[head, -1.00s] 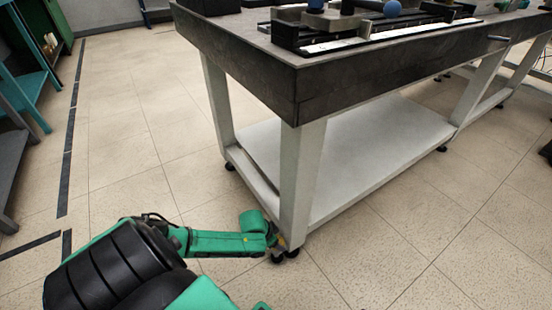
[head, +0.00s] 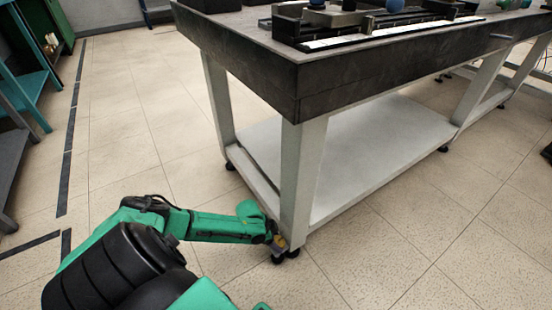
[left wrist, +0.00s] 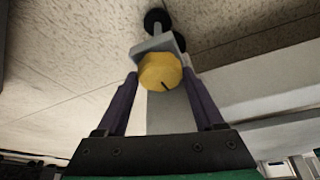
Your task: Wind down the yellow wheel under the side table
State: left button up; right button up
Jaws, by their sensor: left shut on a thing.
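The side table (head: 278,95) has a dark slab top on white legs. The yellow wheel (left wrist: 161,72) sits at the foot of its near leg (head: 299,185), beside a black foot (left wrist: 157,20). In the head view the wheel is a small yellow patch (head: 281,243), mostly hidden by my gripper. My left gripper (left wrist: 160,80) is shut on the yellow wheel, one finger on each side of it. It also shows in the head view (head: 274,236), low at the leg. A dark mark shows on the wheel's face. My right gripper is out of view.
A black rail fixture (head: 370,22) stands on the table top. A white lower shelf (head: 385,145) joins the legs just above the floor. Teal shelving (head: 20,70) stands at the far left. The tiled floor (head: 130,130) between is clear.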

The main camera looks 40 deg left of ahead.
pick_arm(q)
jog(key=o, duration=1.4)
jog(key=shift+p+v, duration=4.3)
jog(key=shift+v, duration=2.95)
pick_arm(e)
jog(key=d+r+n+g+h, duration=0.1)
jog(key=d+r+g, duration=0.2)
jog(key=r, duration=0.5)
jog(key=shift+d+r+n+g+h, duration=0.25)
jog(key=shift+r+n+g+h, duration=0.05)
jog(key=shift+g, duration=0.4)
pick_arm(q)
jog(key=shift+c, duration=0.3)
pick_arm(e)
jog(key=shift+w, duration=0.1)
